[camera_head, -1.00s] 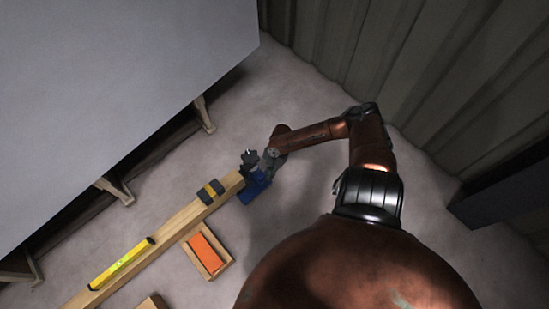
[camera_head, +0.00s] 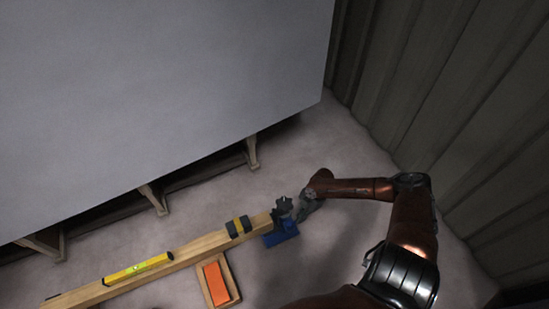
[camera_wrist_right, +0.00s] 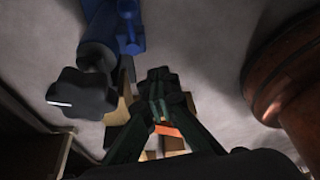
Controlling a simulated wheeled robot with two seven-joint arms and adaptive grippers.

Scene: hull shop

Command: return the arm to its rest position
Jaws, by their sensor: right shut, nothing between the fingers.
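My right arm comes in from the lower right in the head view. Its gripper (camera_head: 304,211) is shut and empty, just above and right of a blue clamp-like tool with a dark knob (camera_head: 281,235). I cannot tell from the head view whether they touch. In the right wrist view, the gripper's dark fingers (camera_wrist_right: 158,84) come together in the middle. The blue tool (camera_wrist_right: 130,40) and its dark lobed knob (camera_wrist_right: 82,92) are to their left. My left gripper is not in view.
The blue tool is at the right end of a wooden beam (camera_head: 200,246). A black-and-yellow block (camera_head: 238,227) and a yellow level (camera_head: 138,269) lie on the beam. A wooden tray (camera_head: 228,272) holds an orange block (camera_head: 216,284). A large grey panel (camera_head: 150,90) and ribbed wall (camera_head: 430,90) border the floor.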

